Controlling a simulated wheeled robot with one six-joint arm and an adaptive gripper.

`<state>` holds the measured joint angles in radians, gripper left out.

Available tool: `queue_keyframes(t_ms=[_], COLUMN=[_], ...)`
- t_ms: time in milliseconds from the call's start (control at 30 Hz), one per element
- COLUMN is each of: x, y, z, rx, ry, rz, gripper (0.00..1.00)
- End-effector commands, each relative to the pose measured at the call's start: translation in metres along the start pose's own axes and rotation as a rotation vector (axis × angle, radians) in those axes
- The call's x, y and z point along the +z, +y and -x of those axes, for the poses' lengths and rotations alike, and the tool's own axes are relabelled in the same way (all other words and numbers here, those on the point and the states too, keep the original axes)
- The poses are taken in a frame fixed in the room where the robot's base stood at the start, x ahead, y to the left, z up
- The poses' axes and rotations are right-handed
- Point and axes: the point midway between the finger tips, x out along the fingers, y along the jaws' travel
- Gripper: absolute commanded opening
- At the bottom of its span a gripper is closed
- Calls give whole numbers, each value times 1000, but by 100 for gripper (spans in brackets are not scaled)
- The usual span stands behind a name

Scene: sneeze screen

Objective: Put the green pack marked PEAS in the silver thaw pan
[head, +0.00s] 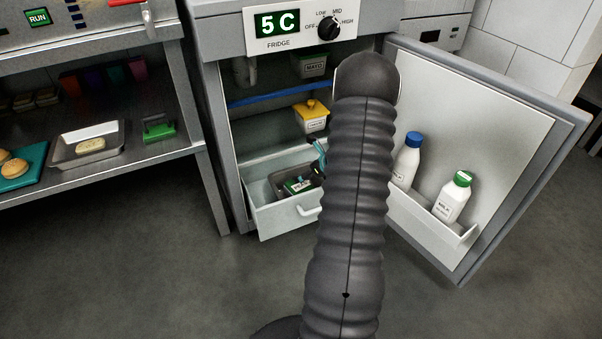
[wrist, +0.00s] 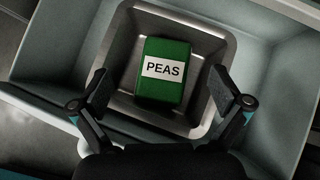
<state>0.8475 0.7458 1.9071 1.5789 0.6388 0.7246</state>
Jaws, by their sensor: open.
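The green pack marked PEAS (wrist: 163,88) lies label up in the silver pan (wrist: 207,48) in the wrist view. The pan sits inside the pulled-out fridge drawer; in the head view the pan (head: 262,186) is partly hidden by my arm and gripper. My gripper (wrist: 167,90) is open and empty, its two fingers apart to the left and right of the pack's lower part. The fingers appear above the pack and do not visibly touch it.
The drawer (head: 285,221) is pulled out below the open fridge. The fridge door (head: 480,130) stands open at right with two bottles in its rack. Another metal tray (head: 65,150) holds a beige item at left.

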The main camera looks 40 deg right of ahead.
Motion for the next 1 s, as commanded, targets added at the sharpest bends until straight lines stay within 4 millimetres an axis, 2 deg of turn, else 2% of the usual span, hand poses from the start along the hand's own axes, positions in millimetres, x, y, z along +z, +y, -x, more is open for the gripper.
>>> queue_keyframes(t_ms=[33, 100, 300, 433, 667, 767, 833, 1000], x=[2, 1, 1, 0, 5, 26, 49, 103], y=[-1, -1, 0, 0, 5, 23, 46, 124], z=[14, 27, 58, 69, 75, 81, 89, 118], rx=[-3, -3, -1, -1, 7, 34, 68, 172], ry=[-1, 0, 0, 1, 1, 1, 2, 5], rz=[0, -1, 0, 1, 24, 122, 242, 626], gripper=[100, 100, 100, 100, 100, 100, 100, 100])
